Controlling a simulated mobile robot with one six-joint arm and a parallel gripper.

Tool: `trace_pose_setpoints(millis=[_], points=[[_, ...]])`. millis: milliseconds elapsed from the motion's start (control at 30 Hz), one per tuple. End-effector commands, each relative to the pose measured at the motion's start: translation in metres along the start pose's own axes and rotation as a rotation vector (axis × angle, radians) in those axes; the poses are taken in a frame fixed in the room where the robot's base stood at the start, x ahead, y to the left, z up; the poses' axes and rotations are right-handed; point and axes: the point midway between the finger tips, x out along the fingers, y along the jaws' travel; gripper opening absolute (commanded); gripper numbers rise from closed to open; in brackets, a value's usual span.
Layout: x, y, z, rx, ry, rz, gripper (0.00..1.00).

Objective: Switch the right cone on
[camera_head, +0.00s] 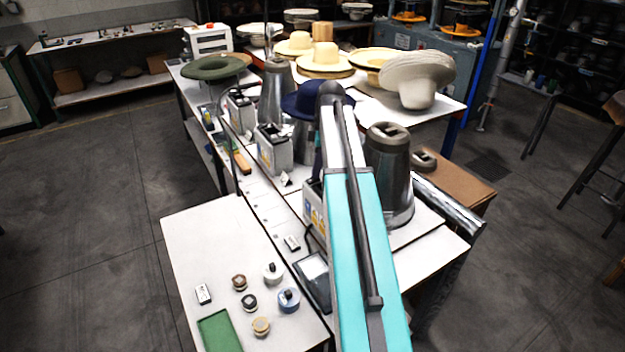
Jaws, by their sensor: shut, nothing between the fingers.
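The rightmost cone (395,178) is a grey metal cone with a dark slotted top, upright on the near end of the white bench. A white control box (312,207) with yellow labels stands left of it, partly hidden by my arm. Its switch cannot be made out. A middle cone (306,142) stands behind under a dark blue hat (302,97), with its own box (273,150). A third cone (277,95) stands farther back beside another box (239,111). My teal arm reaches up and forward between the near box and cone. My gripper is hidden behind it.
A white side table (213,235) at the front left holds small round weights or knobs and a green tray (218,331). Straw hats (325,60) and a pale hat (416,75) crowd the back bench. The floor at left is clear.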

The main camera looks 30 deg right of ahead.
Motion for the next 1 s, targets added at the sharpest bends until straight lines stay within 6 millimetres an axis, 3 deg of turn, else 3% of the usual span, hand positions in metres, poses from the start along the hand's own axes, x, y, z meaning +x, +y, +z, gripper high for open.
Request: trace_pose_setpoints(millis=[467, 1000], points=[[0.003, 0.000, 0.000, 0.000, 0.000, 0.000, 0.00], [-0.023, 0.000, -0.003, 0.000, 0.000, 0.001, 0.00]])
